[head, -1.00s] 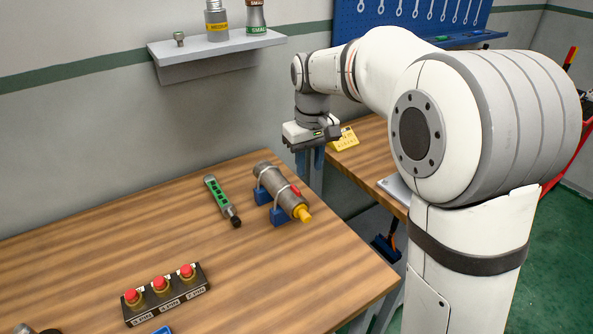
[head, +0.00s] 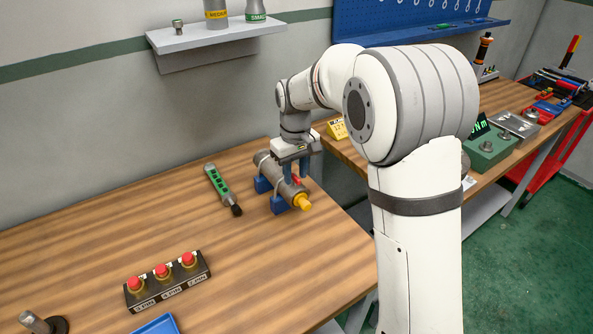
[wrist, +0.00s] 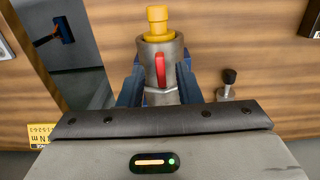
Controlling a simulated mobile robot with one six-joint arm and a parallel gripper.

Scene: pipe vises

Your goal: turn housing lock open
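The housing (head: 286,188) is a grey cylinder with a yellow end cap (head: 304,202), lying in blue vise supports (head: 279,205) on the wooden table. Its red lock lever (head: 297,181) shows near the yellow end; in the wrist view the lever (wrist: 160,68) lies along the housing, pointing roughly toward the yellow cap. My gripper (wrist: 160,90) is open, pointing down over the housing, with one blue finger on each side of it and the lever between them. I cannot tell whether the fingers touch anything. The fingertips are hard to make out in the head view.
A green tool with a black tip (head: 222,190) lies left of the housing. A black box with red buttons (head: 168,282) and a blue tray (head: 156,325) are nearer the front. A wall shelf (head: 215,37) hangs behind. A yellow sign (head: 337,129) stands on the neighbouring table.

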